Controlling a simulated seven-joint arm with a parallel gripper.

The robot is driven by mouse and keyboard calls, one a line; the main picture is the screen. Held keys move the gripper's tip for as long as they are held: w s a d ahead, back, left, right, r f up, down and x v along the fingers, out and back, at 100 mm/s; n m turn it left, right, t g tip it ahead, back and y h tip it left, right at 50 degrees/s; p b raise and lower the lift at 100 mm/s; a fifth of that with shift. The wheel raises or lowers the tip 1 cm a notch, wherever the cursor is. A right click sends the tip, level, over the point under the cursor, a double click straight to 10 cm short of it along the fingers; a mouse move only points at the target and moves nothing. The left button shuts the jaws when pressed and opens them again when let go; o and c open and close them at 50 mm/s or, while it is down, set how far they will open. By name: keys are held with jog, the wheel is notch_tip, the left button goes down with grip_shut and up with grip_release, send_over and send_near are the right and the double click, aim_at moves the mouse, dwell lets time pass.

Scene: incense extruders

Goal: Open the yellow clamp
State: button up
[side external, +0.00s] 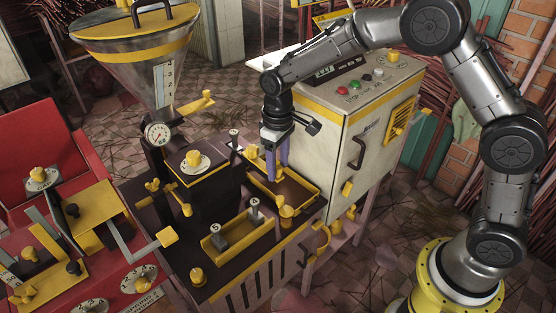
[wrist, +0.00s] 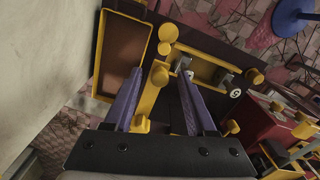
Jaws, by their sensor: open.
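My gripper (side external: 276,170) points down over the dark machine bench, beside a yellow-rimmed tray. Its two purple fingers are apart and hold nothing. In the wrist view the fingers of my gripper (wrist: 160,75) lie on either side of a yellow bar with a round knob (wrist: 159,74), which looks like the yellow clamp. I cannot tell whether the fingers touch it or how high above it they are. In the side view a yellow knob (side external: 252,152) shows just left of the fingers; the rest of that part is partly hidden behind them.
The yellow-rimmed tray (side external: 313,200) lies right of the fingers, with a cream control cabinet (side external: 318,125) close behind. A second yellow tray (side external: 239,251) with grey-stemmed knobs is nearer the front. A metal hopper (side external: 140,60) and a red machine (side external: 35,135) stand left.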

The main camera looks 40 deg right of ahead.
notch_tip(320, 180, up, 14)
dwell(0.5)
jog(key=s+d+r+m+t, duration=0.1)
jog(key=s+d+r+t, duration=0.35)
jog(key=s+r, duration=0.75)
jog(key=s+d+f+m, duration=0.1)
jog(key=s+d+f, duration=0.1)
jog(key=s+f, duration=0.3)
jog(key=s+d+f+m+t, duration=0.1)
jog(key=s+f, duration=0.4)
jog(key=s, duration=0.5)
jog(key=shift+s+d, duration=0.35)
jog(key=shift+d, duration=0.45)
